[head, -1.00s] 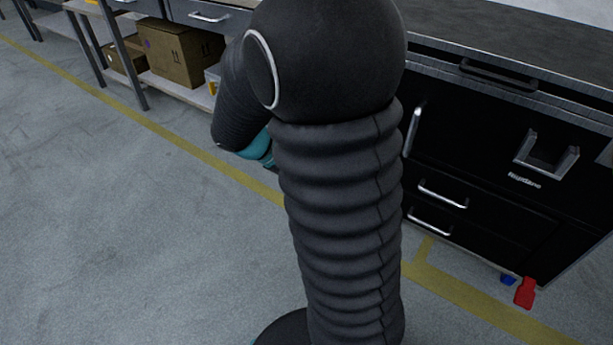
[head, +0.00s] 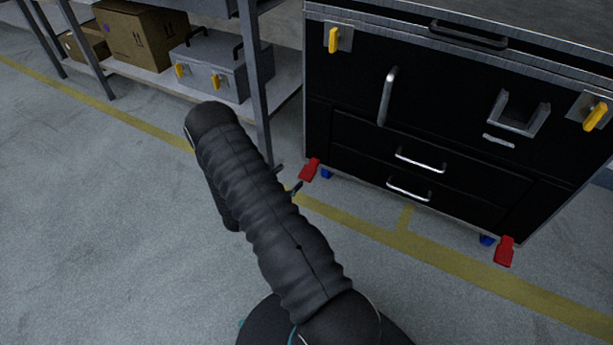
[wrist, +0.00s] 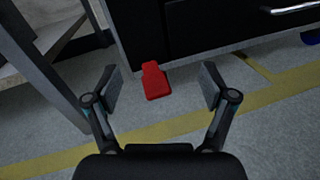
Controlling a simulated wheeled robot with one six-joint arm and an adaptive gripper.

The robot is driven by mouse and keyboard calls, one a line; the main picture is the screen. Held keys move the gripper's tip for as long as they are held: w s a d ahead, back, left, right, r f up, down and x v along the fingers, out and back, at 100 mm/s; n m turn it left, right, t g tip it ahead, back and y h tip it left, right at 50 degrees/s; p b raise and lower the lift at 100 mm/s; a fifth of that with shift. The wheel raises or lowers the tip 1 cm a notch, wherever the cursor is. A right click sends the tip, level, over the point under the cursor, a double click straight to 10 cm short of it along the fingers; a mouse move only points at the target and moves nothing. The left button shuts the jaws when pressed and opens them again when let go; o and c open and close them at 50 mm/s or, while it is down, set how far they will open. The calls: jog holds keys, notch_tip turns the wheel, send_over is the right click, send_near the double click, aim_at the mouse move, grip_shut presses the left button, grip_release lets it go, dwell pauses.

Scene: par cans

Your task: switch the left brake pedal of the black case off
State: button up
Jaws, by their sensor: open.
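The black case (head: 345,85) stands at the right in the head view, with silver handles and yellow latches. Its left brake pedal (head: 310,169) is red and sticks out at the foot of the case's left front corner, beside a blue part. The pedal also shows in the wrist view (wrist: 155,81), ahead and between my fingers. My gripper (wrist: 160,88) is open and empty, pointing toward the pedal, apart from it. In the head view my arm hides most of the gripper; only fingertips (head: 288,184) show, just left of and below the pedal.
A right red pedal (head: 505,251) sits at the case's other front corner. A shelf post (head: 256,90) stands close left of the case. A grey toolbox (head: 212,65) and cardboard boxes (head: 141,36) lie on the low shelf. The floor in front, with a yellow line (head: 350,222), is clear.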

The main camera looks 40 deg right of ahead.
aim_at(304, 176)
notch_tip(304, 176, down, 11)
jog(key=a+n+t+y, duration=0.1)
jog(key=n+t, duration=0.3)
jog(key=x, duration=1.3)
jog(key=shift+s+d+b, duration=0.1)
jog(key=shift+d+b, duration=0.05)
jog(key=shift+b, duration=0.2)
jog(key=shift+r, duration=0.1)
jog(key=c, duration=1.6)
